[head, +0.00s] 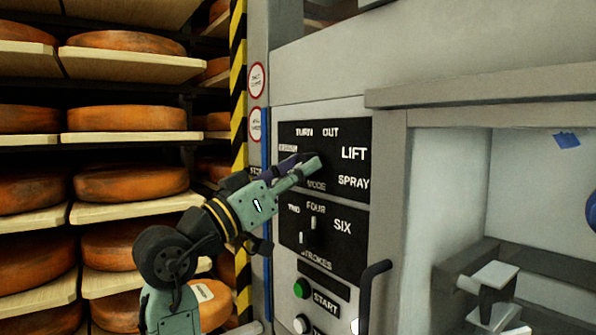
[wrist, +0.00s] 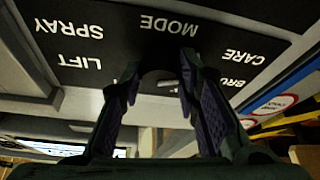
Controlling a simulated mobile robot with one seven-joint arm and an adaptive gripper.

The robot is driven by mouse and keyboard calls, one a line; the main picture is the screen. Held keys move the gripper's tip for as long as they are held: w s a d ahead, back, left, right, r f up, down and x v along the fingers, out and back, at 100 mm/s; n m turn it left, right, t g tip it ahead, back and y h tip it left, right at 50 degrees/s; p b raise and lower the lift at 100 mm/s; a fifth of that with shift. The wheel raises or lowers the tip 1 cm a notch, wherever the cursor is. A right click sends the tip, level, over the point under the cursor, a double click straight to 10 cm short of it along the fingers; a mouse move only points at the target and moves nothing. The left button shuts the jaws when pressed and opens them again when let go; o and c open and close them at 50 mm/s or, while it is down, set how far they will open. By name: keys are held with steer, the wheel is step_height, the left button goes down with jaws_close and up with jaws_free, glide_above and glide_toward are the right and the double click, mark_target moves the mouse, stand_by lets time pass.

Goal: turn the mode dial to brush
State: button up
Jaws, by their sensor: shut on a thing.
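The mode dial sits on the upper black panel (head: 346,133) of the machine, in the head view, with TURN, OUT, LIFT and SPRAY printed around it and MODE below. My gripper (head: 311,166) reaches across the panel from the lower left and is shut on the dial, largely hiding it. In the wrist view, where the lettering is upside down, my gripper (wrist: 161,70) has a finger on each side of the dial. A pale mark (wrist: 167,83) shows between the fingers. The dial's exact setting is hidden.
Below is the strokes panel (head: 340,246) with a small knob, then a green start button (head: 301,288). A dark handle (head: 374,276) stands out at the lower right. Shelves of cheese wheels (head: 131,183) fill the left, beside a yellow-black striped post (head: 238,85).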

steer(key=shift+c, duration=0.6)
steer(key=shift+f+m+g+b, duration=0.1)
steer(key=shift+m+g+b, duration=0.2)
steer(key=shift+m+b, duration=0.1)
steer(key=shift+w+a+r+m+g+h+b, duration=0.1)
steer(key=shift+m+g+h+b, duration=0.6)
steer(key=shift+m, duration=1.3)
steer(key=shift+w+a+r+m+g+h+b, duration=0.1)
steer(key=shift+m+g+h+b, duration=0.3)
steer(key=shift+m+g, duration=1.15)
steer(key=shift+w+a+m+g+h+b, duration=0.1)
steer(key=shift+m+g+h+b, duration=0.45)
steer(key=shift+m, duration=1.9)
steer(key=o, duration=1.1)
